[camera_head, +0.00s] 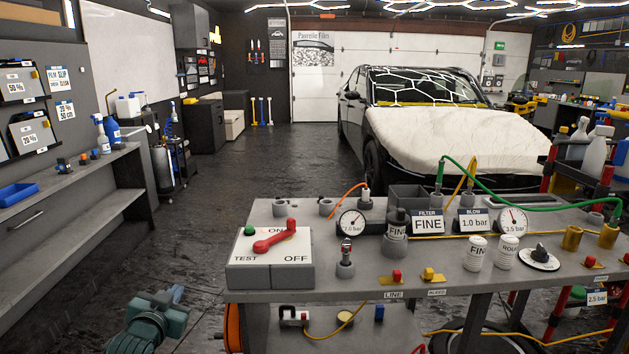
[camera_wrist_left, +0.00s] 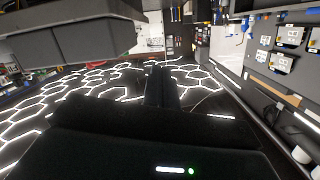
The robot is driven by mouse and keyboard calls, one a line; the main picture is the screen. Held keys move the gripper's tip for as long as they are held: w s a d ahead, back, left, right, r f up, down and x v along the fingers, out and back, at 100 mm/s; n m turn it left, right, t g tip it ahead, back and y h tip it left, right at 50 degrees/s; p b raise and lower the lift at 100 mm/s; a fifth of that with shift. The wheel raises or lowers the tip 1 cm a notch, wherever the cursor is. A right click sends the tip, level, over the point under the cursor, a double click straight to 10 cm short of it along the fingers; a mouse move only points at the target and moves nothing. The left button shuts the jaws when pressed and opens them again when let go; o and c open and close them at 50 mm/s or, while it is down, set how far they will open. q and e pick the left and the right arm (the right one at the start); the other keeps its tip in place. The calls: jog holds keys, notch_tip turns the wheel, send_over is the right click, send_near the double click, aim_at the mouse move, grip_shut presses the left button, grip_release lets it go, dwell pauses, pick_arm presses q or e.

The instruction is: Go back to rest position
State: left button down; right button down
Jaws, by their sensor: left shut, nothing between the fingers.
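My left gripper (camera_head: 176,293) is low at the left of the head view, over the dark floor and left of the workbench. It is shut and empty, apart from the bench and touching nothing that I can see. In the left wrist view its dark fingers (camera_wrist_left: 161,88) are together in the middle, with nothing between them. My right gripper is not in the head view.
The grey workbench (camera_head: 365,283) holds a red-handled TEST/ON/OFF switch box (camera_head: 270,258), gauges, bottles and fittings. A car with a white cover (camera_head: 450,138) stands behind it. A shelf unit (camera_head: 75,190) lines the left wall. The dark floor (camera_head: 255,165) between is clear.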

pick_arm(q)
jog(key=s+d+f+g+h, duration=0.1)
jog(key=s+d+f+g, duration=0.1)
jog(key=s+d+f, duration=0.45)
jog(key=s+d+f+g+h, duration=0.15)
jog(key=s+d+f, duration=0.25)
jog(key=s+f, duration=0.55)
jog(key=s+d+g, duration=0.1)
jog(key=s+d, duration=0.2)
jog(key=s, duration=0.6)
jog(key=s+d+f+g+h, duration=0.1)
jog(key=s+d, duration=0.2)
jog(key=s, duration=0.6)
jog(key=shift+h, duration=0.25)
